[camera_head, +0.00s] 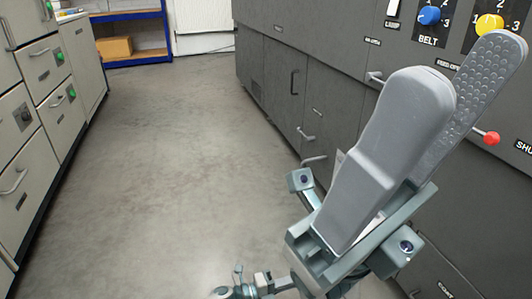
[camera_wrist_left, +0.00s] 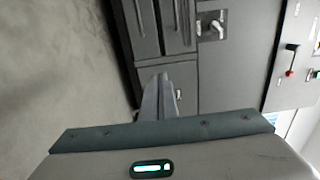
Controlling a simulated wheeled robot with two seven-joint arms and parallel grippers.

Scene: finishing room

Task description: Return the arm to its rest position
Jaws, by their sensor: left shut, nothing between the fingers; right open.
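My right gripper (camera_head: 462,68) is large in the head view, raised in front of the dark grey machine cabinet. Its two grey fingers point up and to the right, spread apart with nothing between them. The inner face of the far finger has a dimpled pad. My left gripper (camera_wrist_left: 160,85) shows in the left wrist view, its narrow fingers together and empty, pointing toward dark cabinet fronts. I cannot make out the left gripper clearly in the head view.
The dark grey cabinet (camera_head: 286,80) with handles lines the right, bearing a blue knob (camera_head: 429,16), a yellow knob (camera_head: 489,25) and a red-tipped lever (camera_head: 490,138). Light drawers (camera_head: 45,62) line the left. A blue shelf (camera_head: 140,57) holds a cardboard box (camera_head: 114,47). The floor (camera_head: 160,150) between is clear.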

